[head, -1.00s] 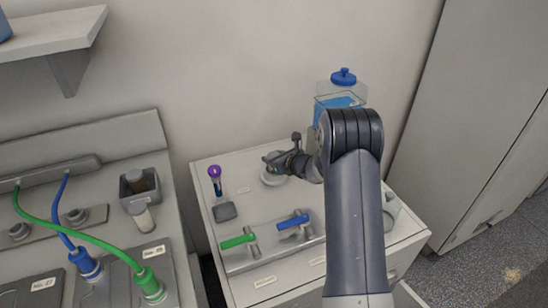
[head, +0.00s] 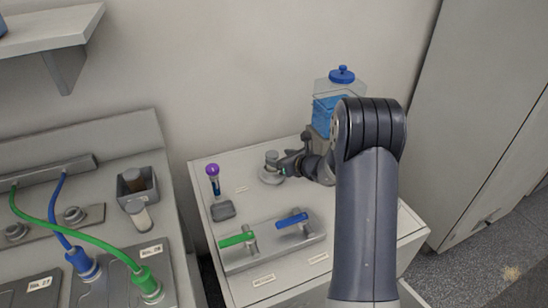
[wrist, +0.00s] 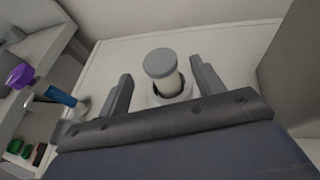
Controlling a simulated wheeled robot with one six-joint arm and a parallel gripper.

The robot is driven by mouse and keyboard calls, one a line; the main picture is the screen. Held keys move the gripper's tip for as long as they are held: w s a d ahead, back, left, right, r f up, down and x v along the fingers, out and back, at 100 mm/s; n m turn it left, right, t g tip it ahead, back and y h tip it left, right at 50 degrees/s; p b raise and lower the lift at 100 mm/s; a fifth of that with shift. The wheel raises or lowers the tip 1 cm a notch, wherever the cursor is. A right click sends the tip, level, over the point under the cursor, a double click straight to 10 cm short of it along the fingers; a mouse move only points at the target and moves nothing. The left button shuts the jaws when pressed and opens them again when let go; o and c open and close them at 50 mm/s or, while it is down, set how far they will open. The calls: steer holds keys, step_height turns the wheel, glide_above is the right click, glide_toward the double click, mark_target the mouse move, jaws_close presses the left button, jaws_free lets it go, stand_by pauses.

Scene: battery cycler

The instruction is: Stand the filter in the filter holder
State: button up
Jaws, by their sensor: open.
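The filter (head: 271,157), a pale cylinder with a grey cap, stands roughly upright in the round filter holder (head: 270,179) on the white cabinet top. The wrist view shows the filter (wrist: 162,66) inside the ring of the holder (wrist: 154,99), with a dark gap at its right side. How deep it sits is hidden. My gripper (head: 286,164) is just right of the filter in the head view. In the wrist view my gripper (wrist: 162,72) is open, its fingers apart on either side of the filter, with visible gaps.
A purple-capped tube (head: 213,180) stands in a small grey base at left. Green (head: 237,240) and blue (head: 292,220) valve handles sit on a plate in front. A blue-lidded container (head: 340,95) stands behind my arm. The cycler bench with cables is further left.

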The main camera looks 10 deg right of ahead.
steer(key=v, duration=0.7)
steer(key=shift+b, duration=0.35)
steer(key=shift+f, duration=0.1)
